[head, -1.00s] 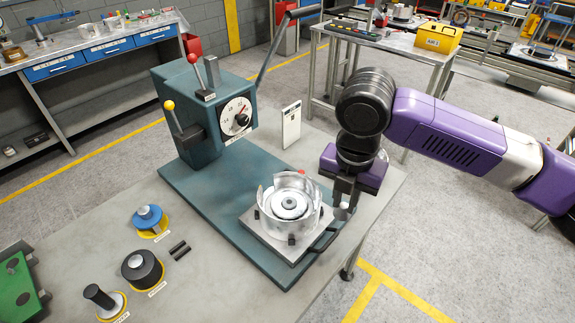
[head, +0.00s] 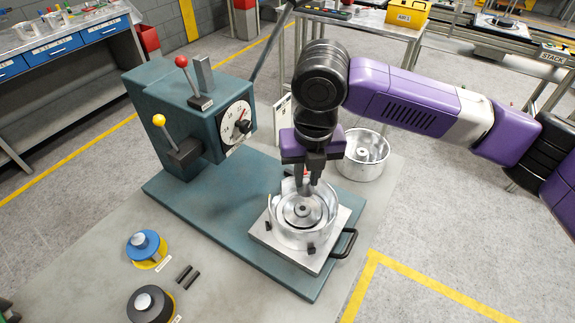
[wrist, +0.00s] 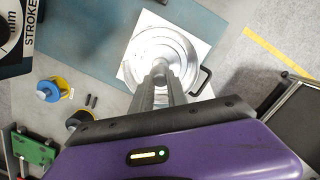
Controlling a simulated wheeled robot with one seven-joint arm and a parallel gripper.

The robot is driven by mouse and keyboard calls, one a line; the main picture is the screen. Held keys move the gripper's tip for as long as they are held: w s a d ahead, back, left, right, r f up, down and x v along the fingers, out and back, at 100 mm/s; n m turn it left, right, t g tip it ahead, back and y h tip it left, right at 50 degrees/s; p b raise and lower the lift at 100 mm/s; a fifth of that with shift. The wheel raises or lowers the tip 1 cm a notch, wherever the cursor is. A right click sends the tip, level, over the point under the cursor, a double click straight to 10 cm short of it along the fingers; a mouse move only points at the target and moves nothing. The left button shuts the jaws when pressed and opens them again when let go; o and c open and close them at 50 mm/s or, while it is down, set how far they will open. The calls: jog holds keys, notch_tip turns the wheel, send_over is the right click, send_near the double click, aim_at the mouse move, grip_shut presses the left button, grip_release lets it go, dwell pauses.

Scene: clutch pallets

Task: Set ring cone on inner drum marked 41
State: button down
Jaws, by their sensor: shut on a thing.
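My gripper (head: 308,184) points down over the back part of a silver drum (head: 272,221) on a square metal plate. It is shut on a silver part, which I take for the ring cone; the fingers and the bright metal behind hide most of its outline. In the wrist view the fingertips (wrist: 162,72) meet over the shiny round drum. A round stepped silver piece with a dark centre hole (head: 303,210) shows inside the drum. I cannot tell whether the held part touches it. Another silver drum (head: 363,160) stands behind to the right. No 41 mark is readable on either drum.
The plate (head: 318,263) has a black handle (head: 346,243) and sits on the teal press base (head: 215,203). The press body (head: 170,115) with levers and dial stands at left. A blue-topped part (head: 146,245), a black part (head: 149,303) and two black pins (head: 188,276) lie at front left.

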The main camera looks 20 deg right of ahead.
aim_at(304, 196)
jog(key=shift+w+f, duration=0.15)
notch_tip(304, 196, down, 5)
jog(key=b, duration=0.4)
jog(key=shift+a+f, duration=0.1)
jog(key=shift+f, duration=0.05)
jog(key=shift+f+b, duration=0.55)
jog(key=shift+f, duration=0.15)
jog(key=shift+f, duration=0.2)
dwell(1.4)
jog(key=c, duration=1.2)
grip_release()
jog(key=shift+c, duration=0.2)
jog(key=shift+r+p, duration=0.1)
jog(key=shift+p, duration=0.2)
jog(key=shift+r+p, duration=3.35)
jog(key=shift+r, duration=1.05)
